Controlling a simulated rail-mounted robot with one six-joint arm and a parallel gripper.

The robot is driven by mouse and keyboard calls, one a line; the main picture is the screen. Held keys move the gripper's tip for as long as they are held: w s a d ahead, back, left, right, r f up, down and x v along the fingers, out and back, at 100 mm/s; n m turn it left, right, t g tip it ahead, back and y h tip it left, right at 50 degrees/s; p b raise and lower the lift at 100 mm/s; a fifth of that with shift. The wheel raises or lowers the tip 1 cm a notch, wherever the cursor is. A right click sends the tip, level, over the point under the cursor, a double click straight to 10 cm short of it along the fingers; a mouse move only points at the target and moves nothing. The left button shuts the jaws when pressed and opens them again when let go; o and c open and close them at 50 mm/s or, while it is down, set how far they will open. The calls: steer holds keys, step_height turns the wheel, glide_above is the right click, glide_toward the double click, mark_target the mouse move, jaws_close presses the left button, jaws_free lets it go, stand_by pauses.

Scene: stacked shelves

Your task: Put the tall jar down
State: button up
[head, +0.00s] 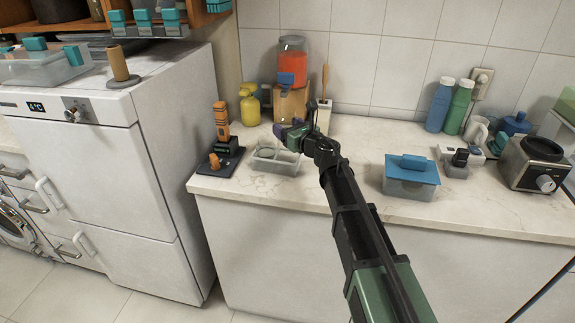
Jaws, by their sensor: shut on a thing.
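My gripper (287,131), with dark purple fingertips, is over the back-left part of the counter, at the end of my green and black arm. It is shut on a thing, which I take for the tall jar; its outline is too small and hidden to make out. A clear open tray (273,166) with round shapes in it is just below and left of the gripper in the picture. I cannot tell whether the held thing touches the counter or the tray.
Behind the gripper stands a red-filled container (293,58) above a tan block (291,104), with a yellow bottle (250,107) to the left. An orange-and-black device (224,140) is at the left edge. A blue-lidded box (411,177) is to the right. The marble counter (365,145) between is clear.

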step_height(320, 180, down, 6)
steer(key=b, duration=0.4)
steer(key=shift+r, duration=0.3)
steer(key=shift+f, duration=0.3)
steer(key=shift+s+f+b, duration=0.15)
steer(key=shift+s+b, duration=0.05)
steer(key=shift+b, duration=0.35)
steer(key=shift+s, duration=0.1)
steer(key=shift+d, duration=0.1)
steer(key=o, duration=1)
steer(key=shift+s, duration=0.1)
